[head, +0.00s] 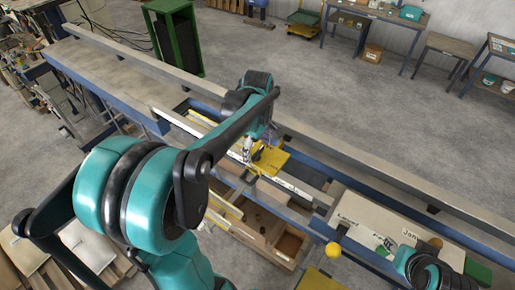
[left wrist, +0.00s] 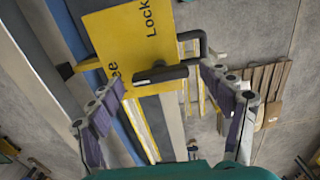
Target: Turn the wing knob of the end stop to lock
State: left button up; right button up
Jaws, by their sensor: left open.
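The end stop's yellow plate (left wrist: 125,40) is in the upper middle of the left wrist view, with "Lock" and a partly covered "Free" printed on it. The black wing knob (left wrist: 160,75) lies roughly crosswise over the plate's lower edge. My left gripper (left wrist: 162,82) is open, one finger on each side of the knob, and seems not to touch it. In the head view the yellow plate (head: 272,160) sits on the bench rail beside my left gripper (head: 252,150), and my arm partly covers it. The knob is too small to make out there. My right gripper is not visible.
A long grey rail (head: 370,175) runs along the bench beyond the end stop. A yellow ball-shaped knob (head: 333,249) stands to the right, near a pale panel (head: 375,220). Wooden bins (head: 265,230) lie below. The floor behind is mostly clear.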

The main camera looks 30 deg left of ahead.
pick_arm(q)
jog(key=shift+s, duration=0.1)
jog(key=shift+c, duration=0.3)
jog(key=c, duration=1.1)
